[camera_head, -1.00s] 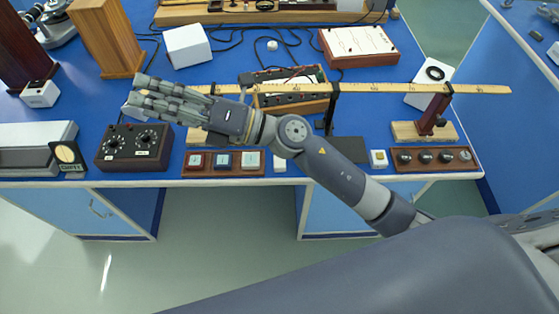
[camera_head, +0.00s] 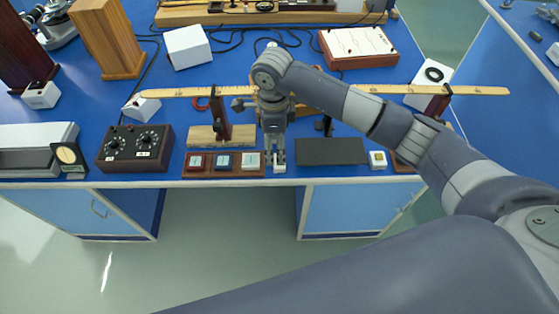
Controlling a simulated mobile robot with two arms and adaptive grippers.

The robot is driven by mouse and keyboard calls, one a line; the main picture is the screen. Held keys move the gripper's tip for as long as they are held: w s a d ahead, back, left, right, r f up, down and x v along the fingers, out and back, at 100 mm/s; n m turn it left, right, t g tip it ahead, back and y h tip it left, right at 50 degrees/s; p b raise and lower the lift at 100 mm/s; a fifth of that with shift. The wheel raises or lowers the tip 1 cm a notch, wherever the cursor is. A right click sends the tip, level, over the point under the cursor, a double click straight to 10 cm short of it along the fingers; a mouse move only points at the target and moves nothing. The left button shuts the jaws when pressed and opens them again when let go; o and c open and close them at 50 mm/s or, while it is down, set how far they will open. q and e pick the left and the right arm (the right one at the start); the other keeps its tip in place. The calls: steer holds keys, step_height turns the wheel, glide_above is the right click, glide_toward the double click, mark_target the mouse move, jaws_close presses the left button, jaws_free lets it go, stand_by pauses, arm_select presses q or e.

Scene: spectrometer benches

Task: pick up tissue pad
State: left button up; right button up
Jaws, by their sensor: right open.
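A small white block, which looks like the tissue pad (camera_head: 279,169), lies at the front edge of the blue bench, just right of the wooden tray with coloured squares. My right gripper (camera_head: 275,160) points down right over it, its fingers open. The fingertips overlap the pad's upper part in the picture. I cannot tell whether they touch it. My left gripper is not in view.
The tray of coloured squares (camera_head: 223,164) is close on the left. A dark mat (camera_head: 331,151) lies on the right, then a small white box with a yellow top (camera_head: 377,160). A long ruler (camera_head: 440,90) on stands runs behind. A black dial box (camera_head: 134,148) stands farther left.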

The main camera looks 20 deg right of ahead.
mark_target(276, 162)
step_height(276, 162, down, 3)
steer(key=shift+r, duration=0.1)
steer(key=shift+f+p, duration=0.3)
steer(key=shift+p, duration=0.25)
step_height(276, 162, down, 4)
steer(key=shift+w+d+r+p, duration=0.15)
steer(key=shift+r+p, duration=0.05)
steer(key=shift+p, duration=0.5)
steer(key=shift+f, duration=0.5)
steer(key=c, duration=0.9)
